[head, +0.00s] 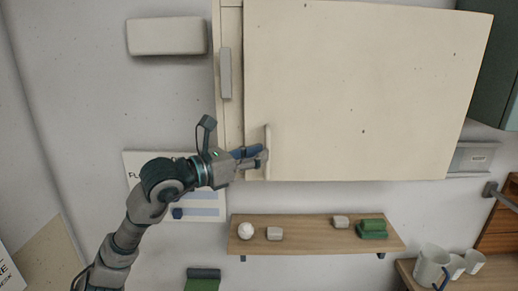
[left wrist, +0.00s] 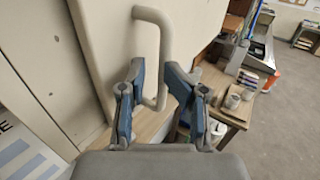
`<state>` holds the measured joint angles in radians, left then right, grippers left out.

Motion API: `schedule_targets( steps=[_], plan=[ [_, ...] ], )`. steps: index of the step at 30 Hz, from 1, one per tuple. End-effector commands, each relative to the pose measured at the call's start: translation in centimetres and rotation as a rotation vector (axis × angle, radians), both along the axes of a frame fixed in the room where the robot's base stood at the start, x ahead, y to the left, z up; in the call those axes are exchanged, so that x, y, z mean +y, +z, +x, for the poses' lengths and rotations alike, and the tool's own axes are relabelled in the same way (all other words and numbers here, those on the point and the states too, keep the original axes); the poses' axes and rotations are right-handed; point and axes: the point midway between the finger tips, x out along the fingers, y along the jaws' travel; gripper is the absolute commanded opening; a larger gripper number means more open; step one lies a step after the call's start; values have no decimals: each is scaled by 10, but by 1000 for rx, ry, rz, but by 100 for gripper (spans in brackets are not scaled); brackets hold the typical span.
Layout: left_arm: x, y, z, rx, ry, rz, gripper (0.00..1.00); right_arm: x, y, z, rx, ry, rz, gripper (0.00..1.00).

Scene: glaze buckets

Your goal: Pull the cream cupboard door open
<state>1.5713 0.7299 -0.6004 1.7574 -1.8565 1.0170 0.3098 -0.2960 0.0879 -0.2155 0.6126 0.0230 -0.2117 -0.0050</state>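The cream cupboard door (head: 360,90) fills the upper middle of the head view, with a pale upright bar handle (head: 267,140) near its lower left edge. The handle (left wrist: 163,50) also shows in the left wrist view, in front of the door face (left wrist: 110,45). My left gripper (head: 260,157) is at the lower part of the handle. In the left wrist view its two blue-padded fingers (left wrist: 160,88) stand apart, one on each side of the bar, with gaps showing. My right gripper is not in view.
A wooden shelf (head: 310,233) below the door carries a white ball, small blocks and a green stack. White mugs (head: 432,265) stand at the lower right. A second handle (head: 225,73) is on the narrow panel left of the door. A cream box (head: 167,36) is at the upper left.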

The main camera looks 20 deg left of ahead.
Motion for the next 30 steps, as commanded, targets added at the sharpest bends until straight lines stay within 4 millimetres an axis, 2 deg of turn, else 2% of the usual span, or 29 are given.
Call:
schedule_targets(
  steps=[5,12,13,15,17,30],
  plan=[
    [-8,2,11,-4,3,-3,24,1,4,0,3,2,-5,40],
    [0,-2,13,2,4,-7,24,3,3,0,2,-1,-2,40],
    [0,-2,13,2,5,-7,30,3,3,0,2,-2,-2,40],
    [2,-2,13,2,5,-7,13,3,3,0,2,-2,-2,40],
    [3,-2,13,3,6,-8,0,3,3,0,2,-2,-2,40],
    [9,-3,14,2,14,-9,0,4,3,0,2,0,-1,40]
  ],
)
